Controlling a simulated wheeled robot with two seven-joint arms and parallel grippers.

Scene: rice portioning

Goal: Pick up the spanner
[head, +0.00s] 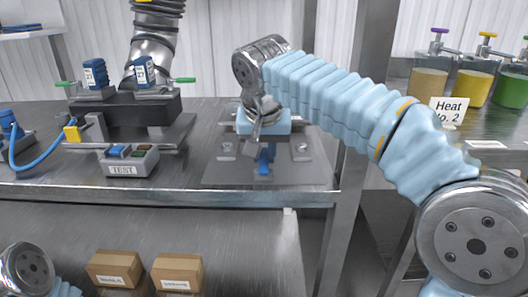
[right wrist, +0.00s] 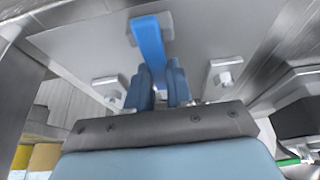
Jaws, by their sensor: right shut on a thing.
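The blue spanner (right wrist: 150,42) shows in the right wrist view as a flat bar between and beyond my right gripper's fingers. In the head view it is a small blue piece (head: 264,160) at a grey metal plate on the bench. My right gripper (right wrist: 160,84) is shut on the spanner, with one dark blue finger on each side. In the head view my right gripper (head: 265,150) points down over the plate, and its wrist hides much of the spanner. Whether the spanner touches the plate is unclear. My left gripper is out of view.
The grey plate (head: 222,172) carries bolt-like fixtures on both sides. To the left are a TEST box (head: 130,160) and a dark block (head: 140,107) with blue parts and green handles. Two cardboard boxes (head: 178,270) stand below. Coloured containers (head: 474,87) stand at right.

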